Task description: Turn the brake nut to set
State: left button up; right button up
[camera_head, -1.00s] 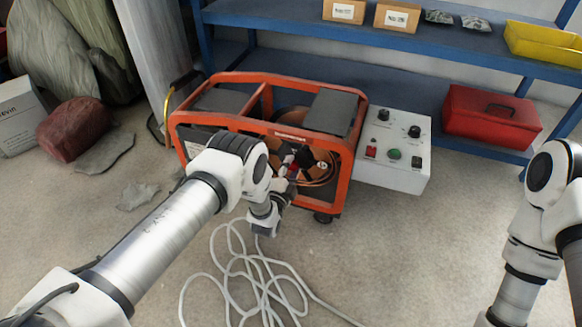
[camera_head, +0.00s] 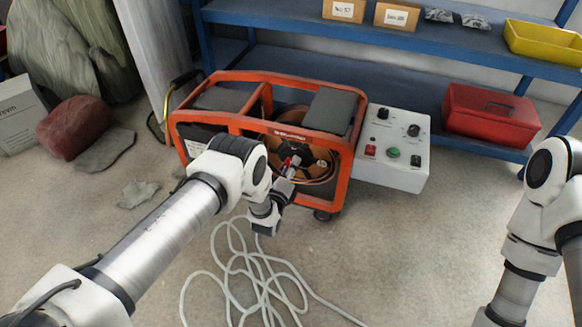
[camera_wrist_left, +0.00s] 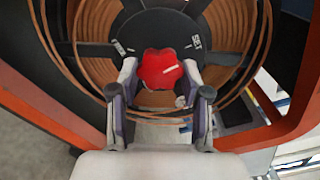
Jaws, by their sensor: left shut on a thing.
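The brake nut (camera_wrist_left: 162,70) is a red, lobed knob with a short white line on its face. It sits at the middle of a black hub (camera_wrist_left: 122,32) in the left wrist view. The white line points right, below the SET label (camera_wrist_left: 196,42). Another label, too small to read, is on the hub's left. My left gripper (camera_wrist_left: 160,78) is shut on the nut, one finger on each side. In the head view my left gripper (camera_head: 289,168) reaches the wire spool (camera_head: 318,158) inside the orange frame (camera_head: 345,180). My right gripper is out of view.
A grey control box (camera_head: 395,175) stands against the frame's right side. A loose pale cable (camera_head: 245,265) lies on the floor in front. Blue shelves (camera_head: 280,17) with a red toolbox (camera_head: 490,118) are behind. Rocks (camera_head: 75,128) lie at left.

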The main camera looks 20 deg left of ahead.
pick_arm(q)
jog(key=shift+m, duration=0.6)
jog(key=o, duration=1.1)
jog(key=shift+o, duration=0.2)
jog(key=s, duration=1.2)
jog(key=shift+a, duration=0.15)
